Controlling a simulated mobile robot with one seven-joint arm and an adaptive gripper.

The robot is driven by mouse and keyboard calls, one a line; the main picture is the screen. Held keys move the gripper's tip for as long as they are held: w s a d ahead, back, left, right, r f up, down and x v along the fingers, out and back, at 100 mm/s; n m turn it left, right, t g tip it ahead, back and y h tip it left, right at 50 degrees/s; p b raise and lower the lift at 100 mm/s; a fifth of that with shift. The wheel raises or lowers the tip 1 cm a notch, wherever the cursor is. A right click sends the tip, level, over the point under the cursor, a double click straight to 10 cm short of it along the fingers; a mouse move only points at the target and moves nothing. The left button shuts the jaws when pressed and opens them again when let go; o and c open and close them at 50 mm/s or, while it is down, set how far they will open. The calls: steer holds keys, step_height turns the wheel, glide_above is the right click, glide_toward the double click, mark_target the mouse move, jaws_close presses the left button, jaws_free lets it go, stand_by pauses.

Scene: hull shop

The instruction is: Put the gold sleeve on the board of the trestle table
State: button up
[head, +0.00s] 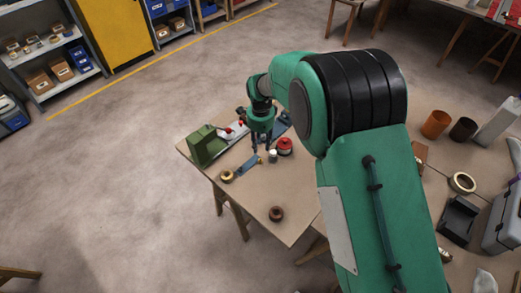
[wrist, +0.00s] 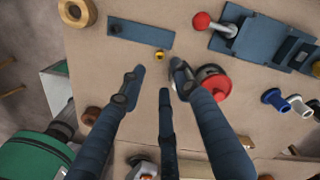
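In the wrist view a small gold sleeve (wrist: 160,56) shows just beyond my fingertips, between a flat blue plate and a red round tin. It appears to be on the table top; the fingers look clear of it. My gripper (wrist: 158,78) is open, its blue fingers spread with nothing between them. In the head view my gripper (head: 262,142) hangs low over the trestle table, pointing down. The table's pale board (head: 240,198) has bare room towards its near corner. I cannot make out the sleeve clearly in the head view.
Close around are the blue plate (wrist: 140,33), the red tin (wrist: 212,82), a red-knobbed lever device (wrist: 245,35) and blue and white flanged sleeves (wrist: 275,98). A tan ring (head: 227,176) and a brown ring (head: 276,213) lie on the board. A green block (head: 207,145) stands at its left.

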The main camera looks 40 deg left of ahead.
steer(key=shift+r, duration=1.3)
steer(key=w+d+r+n, duration=0.1)
steer(key=w+d+r, duration=0.3)
steer(key=d+r, duration=0.45)
steer(key=w+d+r, duration=0.4)
steer(key=d+r, duration=0.4)
steer(key=d, duration=0.1)
steer(key=d+r+n+t+y, duration=0.1)
steer(key=d+r, duration=0.5)
steer(key=d, duration=0.3)
steer(key=d+r+n+t, duration=0.1)
steer(key=d+r, duration=0.5)
steer(key=d, duration=0.3)
steer(key=s+d+r+n+t, duration=0.1)
steer(key=s+d+r, duration=0.3)
steer(key=d, duration=0.6)
steer(key=s+d+r+n+t, duration=0.1)
steer(key=s+d+r, duration=0.3)
steer(key=d, duration=0.5)
steer(key=s+d+f+n+t+h, duration=0.1)
steer(key=s+d+f, duration=0.1)
steer(key=s+d, duration=1.1)
steer(key=s, duration=0.2)
steer(key=shift+s+d+n+t, duration=0.3)
steer(key=shift+s+d+n, duration=0.05)
steer(key=shift+s+n, duration=0.05)
